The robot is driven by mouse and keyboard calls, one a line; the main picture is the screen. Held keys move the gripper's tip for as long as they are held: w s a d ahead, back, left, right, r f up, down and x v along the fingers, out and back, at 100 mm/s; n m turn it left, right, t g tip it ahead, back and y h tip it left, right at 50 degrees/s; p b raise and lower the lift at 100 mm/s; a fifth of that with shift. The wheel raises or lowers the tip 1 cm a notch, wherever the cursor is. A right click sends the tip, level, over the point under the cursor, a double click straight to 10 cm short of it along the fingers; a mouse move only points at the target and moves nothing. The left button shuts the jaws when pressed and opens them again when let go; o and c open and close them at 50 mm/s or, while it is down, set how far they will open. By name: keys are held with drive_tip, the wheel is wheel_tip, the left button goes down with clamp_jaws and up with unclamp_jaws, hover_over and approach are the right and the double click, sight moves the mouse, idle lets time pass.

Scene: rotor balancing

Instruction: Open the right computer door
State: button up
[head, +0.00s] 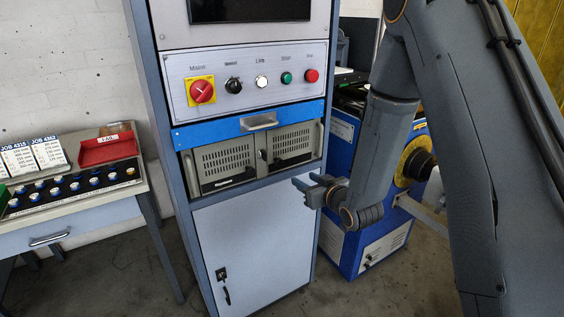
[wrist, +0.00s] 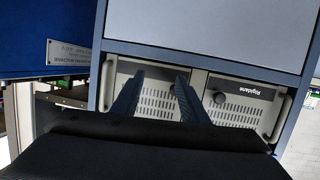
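The computer sits in the cabinet below a blue drawer front and has two vented grey doors side by side. The right computer door (head: 292,143) looks shut. In the wrist view, which is upside down, this door (wrist: 158,97) is on the left. The left computer door (head: 224,158) also looks shut. My gripper (head: 306,183) is open and empty, in front of and slightly below the right door. Its two fingers (wrist: 161,78) overlap the right door in the wrist view; whether they touch it is unclear.
The blue drawer (head: 250,125) with a handle is just above the doors. A lower cabinet door (head: 255,235) is shut below. A blue machine (head: 345,225) stands close on the right. A bench (head: 75,215) with a red tray (head: 107,149) is at left.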

sight(280, 163)
drive_tip(key=w+a+y, duration=0.1)
drive_tip(key=w+a, duration=0.1)
drive_tip(key=w+a+r+t+y+p, duration=0.1)
drive_tip(key=w+a, duration=0.1)
drive_tip(key=a, duration=0.1)
drive_tip(key=w+a+r+n+y+p, duration=0.1)
drive_tip(key=w+a, duration=0.1)
drive_tip(key=shift+a+t, duration=0.3)
drive_tip(key=shift+t, duration=0.1)
drive_tip(key=shift+c, duration=0.4)
clamp_jaws()
